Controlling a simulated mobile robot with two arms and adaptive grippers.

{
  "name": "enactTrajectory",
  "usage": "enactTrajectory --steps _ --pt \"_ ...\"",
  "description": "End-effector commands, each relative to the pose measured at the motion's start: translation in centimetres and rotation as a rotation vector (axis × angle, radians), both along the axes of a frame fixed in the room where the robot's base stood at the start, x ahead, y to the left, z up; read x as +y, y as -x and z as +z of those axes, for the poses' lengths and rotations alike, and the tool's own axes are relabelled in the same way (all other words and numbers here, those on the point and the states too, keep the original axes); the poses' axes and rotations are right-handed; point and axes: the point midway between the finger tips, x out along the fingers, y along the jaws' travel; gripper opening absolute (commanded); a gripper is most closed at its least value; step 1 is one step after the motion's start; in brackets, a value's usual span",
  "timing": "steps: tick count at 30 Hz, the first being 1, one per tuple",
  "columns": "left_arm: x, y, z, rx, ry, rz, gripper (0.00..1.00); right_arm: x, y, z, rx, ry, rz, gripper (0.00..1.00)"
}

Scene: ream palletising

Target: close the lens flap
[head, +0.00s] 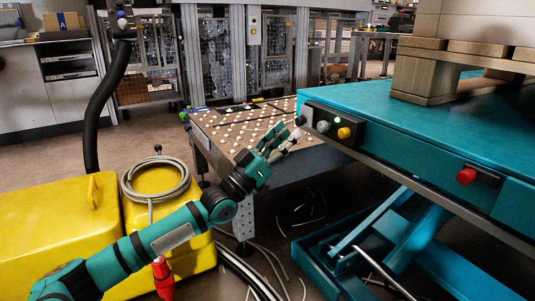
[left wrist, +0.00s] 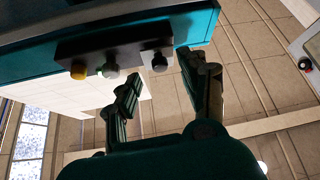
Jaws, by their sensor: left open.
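My left gripper (head: 288,133) is open at the left end of a dark control panel (head: 325,126) on the teal lift table's edge. In the left wrist view my left gripper (left wrist: 159,76) has its fingers spread, with a black round knob-like part (left wrist: 159,62) of the panel between or just beyond the tips. That black part (head: 301,120) also shows in the head view. I cannot tell whether it touches a finger. A grey knob (head: 322,127) and a yellow knob (head: 344,133) sit beside it. I cannot make out a lens flap for certain. My right gripper is not in view.
The teal lift table (head: 400,125) bears a wooden pallet (head: 428,78) and has a red button (head: 466,176) on its side. A ball-topped table (head: 235,125) stands close behind my gripper. Yellow cabinets (head: 60,225) with a coiled hose (head: 158,180) are at left.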

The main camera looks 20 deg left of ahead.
Motion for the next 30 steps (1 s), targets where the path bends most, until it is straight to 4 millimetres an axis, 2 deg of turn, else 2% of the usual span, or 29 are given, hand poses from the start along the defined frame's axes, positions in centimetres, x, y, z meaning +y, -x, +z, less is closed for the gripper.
enactTrajectory --steps 1,6,13,18,30 --pt "0.6 0.8 -0.9 0.005 -0.002 0.002 0.44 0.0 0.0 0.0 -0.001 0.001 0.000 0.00" --pt "2.2 3.5 -2.9 0.005 -0.002 0.001 0.44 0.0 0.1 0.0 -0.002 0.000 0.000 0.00" --pt "3.8 5.9 -4.7 0.003 -0.002 0.002 0.44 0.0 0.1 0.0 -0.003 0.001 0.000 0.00" --pt "4.2 6.5 -5.1 0.001 -0.001 0.002 0.44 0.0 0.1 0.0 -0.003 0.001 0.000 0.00" --pt "4.2 6.5 -5.1 0.000 0.000 0.001 0.44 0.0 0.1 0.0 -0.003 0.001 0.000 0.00"
